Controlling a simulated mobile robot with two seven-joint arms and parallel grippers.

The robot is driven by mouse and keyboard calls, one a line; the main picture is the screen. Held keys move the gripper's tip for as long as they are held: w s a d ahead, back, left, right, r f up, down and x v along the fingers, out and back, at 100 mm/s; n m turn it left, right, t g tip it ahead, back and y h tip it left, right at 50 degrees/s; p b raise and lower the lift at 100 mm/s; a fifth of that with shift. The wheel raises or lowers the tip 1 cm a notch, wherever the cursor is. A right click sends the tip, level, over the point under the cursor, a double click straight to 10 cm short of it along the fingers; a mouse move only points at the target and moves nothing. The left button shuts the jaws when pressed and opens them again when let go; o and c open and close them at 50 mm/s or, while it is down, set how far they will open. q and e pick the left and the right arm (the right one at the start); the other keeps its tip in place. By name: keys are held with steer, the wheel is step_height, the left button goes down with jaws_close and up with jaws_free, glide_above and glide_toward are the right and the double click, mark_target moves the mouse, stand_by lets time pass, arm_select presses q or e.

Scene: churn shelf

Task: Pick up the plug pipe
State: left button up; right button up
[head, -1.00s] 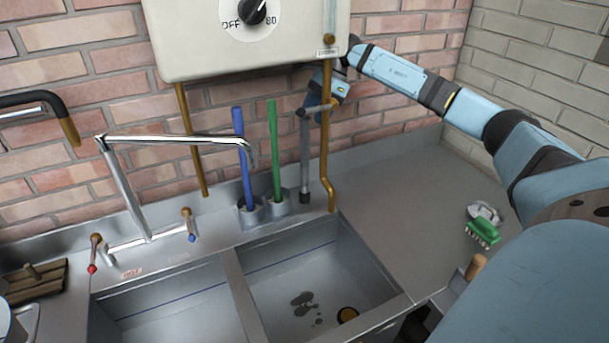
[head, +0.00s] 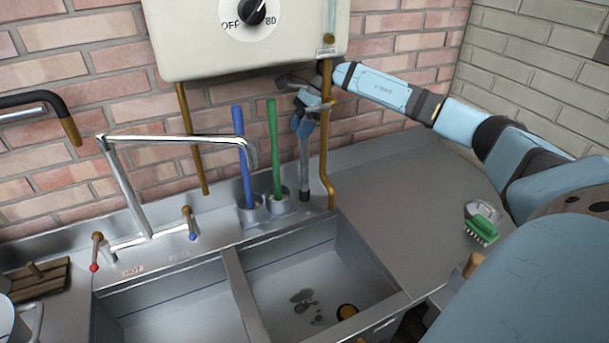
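A grey upright pipe (head: 304,165) with a dark lower end, which I take to be the plug pipe, stands on the ledge behind the sink, to the right of a green-handled tool. My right gripper (head: 304,106) is at the upper part of this pipe, below the white heater and behind the copper pipe. The gripper and wrist cover the pipe's top. The fingers are small and partly hidden, so I cannot tell whether they close on it. My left gripper is not in view.
A blue handle (head: 243,155) and a green handle (head: 274,150) stand in holders left of the grey pipe. A copper pipe (head: 325,150) runs just right of it. The white heater (head: 200,45) hangs above.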

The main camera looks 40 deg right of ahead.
jaws_close()
steer(key=shift+r, duration=0.1)
